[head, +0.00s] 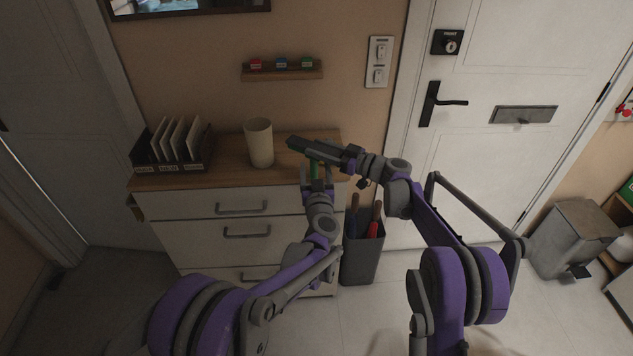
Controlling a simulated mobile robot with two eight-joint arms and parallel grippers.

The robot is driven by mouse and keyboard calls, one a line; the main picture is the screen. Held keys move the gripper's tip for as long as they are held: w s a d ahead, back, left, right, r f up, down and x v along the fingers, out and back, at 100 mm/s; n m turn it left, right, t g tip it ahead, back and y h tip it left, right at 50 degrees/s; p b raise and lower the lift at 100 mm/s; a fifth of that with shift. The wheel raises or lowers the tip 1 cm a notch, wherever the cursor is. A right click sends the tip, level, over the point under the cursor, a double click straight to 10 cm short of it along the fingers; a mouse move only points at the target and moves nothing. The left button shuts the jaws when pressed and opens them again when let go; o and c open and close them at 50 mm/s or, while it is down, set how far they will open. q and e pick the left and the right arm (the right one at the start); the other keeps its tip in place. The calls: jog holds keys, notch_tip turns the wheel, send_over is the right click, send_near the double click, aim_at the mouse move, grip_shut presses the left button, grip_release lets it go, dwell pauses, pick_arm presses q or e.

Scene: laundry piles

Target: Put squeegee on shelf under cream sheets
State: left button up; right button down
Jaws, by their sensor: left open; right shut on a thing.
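No cream sheets and no shelf with sheets are in view.
A wooden-topped dresser (225,178) holds a file rack (172,146) and a cream cup (259,143). A grey bin (362,258) with handled items stands beside it. A small wall ledge (282,71) is above. A white door (500,150) and pedal bin (575,240) are right.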

aim_at(314, 163)
pick_arm(q)
jog(key=shift+w, duration=1.9)
grip_shut()
pick_arm(e)
jog(key=shift+c, duration=1.2)
grip_release()
